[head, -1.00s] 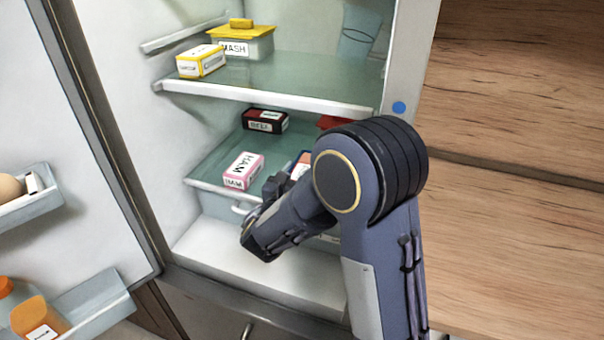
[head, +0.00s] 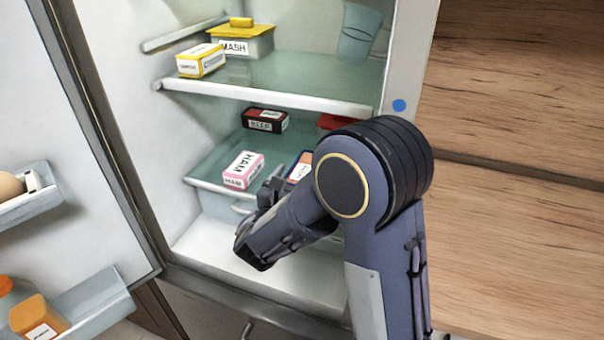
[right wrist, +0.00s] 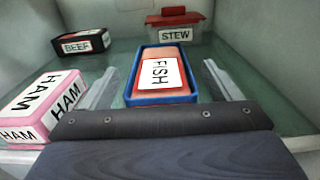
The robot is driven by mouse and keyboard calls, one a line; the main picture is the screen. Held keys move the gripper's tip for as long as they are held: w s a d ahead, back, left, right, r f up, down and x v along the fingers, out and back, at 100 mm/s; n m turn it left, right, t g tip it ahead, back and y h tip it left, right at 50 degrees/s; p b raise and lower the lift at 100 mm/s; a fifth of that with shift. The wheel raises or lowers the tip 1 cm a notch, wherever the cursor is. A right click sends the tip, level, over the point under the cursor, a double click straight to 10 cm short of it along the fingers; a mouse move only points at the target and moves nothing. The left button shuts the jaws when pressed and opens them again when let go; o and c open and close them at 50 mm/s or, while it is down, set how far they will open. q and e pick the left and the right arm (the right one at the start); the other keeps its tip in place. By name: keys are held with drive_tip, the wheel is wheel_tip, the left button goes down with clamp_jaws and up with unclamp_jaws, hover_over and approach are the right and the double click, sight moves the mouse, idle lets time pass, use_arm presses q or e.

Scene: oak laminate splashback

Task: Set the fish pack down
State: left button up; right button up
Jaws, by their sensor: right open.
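The fish pack (right wrist: 161,72), a blue tray with an orange top and a white FISH label, rests on the glass shelf of the fridge. In the head view the fish pack (head: 300,167) shows only in part, behind my right arm. My right gripper (head: 272,186) is at the front of that shelf. In the right wrist view the gripper (right wrist: 160,84) is open, with a finger on each side of the pack and a gap to both. My left gripper is not in view.
A pink ham pack (right wrist: 42,105) sits close by the left finger. A black beef pack (right wrist: 82,45) and a red-lidded stew box (right wrist: 177,30) stand farther back. The upper shelf's front edge (head: 265,96) is above. The open fridge door (head: 85,130) is at left.

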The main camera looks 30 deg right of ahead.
drive_tip(key=v, duration=0.9)
drive_tip(key=shift+s+a+b, duration=0.25)
drive_tip(key=shift+s+b, duration=0.05)
drive_tip(key=shift+b, duration=0.15)
